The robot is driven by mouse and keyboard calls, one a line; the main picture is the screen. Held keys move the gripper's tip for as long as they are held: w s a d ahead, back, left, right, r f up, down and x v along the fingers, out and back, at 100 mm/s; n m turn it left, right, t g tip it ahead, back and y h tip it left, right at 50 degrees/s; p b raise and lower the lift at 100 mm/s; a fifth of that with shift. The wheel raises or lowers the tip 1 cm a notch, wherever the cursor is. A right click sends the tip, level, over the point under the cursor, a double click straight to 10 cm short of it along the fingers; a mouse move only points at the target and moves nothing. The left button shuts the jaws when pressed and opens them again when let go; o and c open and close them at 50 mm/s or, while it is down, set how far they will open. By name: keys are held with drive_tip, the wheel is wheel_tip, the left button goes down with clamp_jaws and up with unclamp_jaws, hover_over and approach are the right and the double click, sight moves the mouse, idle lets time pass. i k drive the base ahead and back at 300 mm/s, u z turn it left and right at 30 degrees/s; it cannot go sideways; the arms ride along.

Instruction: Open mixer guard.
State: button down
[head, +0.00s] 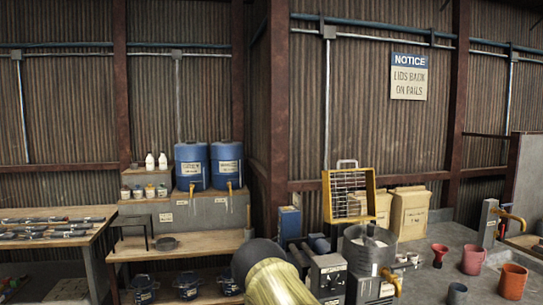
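The mixer guard (326,199) is a yellow frame with a wire grid, in the middle right of the head view. It stands upright behind the mixer bowl, with a pale handle (347,162) at its top. The grey metal mixer bowl (369,257) is uncovered at the top and holds something pale. A grey control box (328,277) stands at its left. A gold and dark rounded part at the bottom middle looks like my arm. My gripper's fingers do not show.
Blue drums (191,166) and a wooden bench (205,246) are at left.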

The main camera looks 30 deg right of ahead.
sight(371, 195)
drive_tip(key=u, duration=1.4)
drive_tip(key=k, duration=1.05)
drive_tip(key=z, duration=1.5)
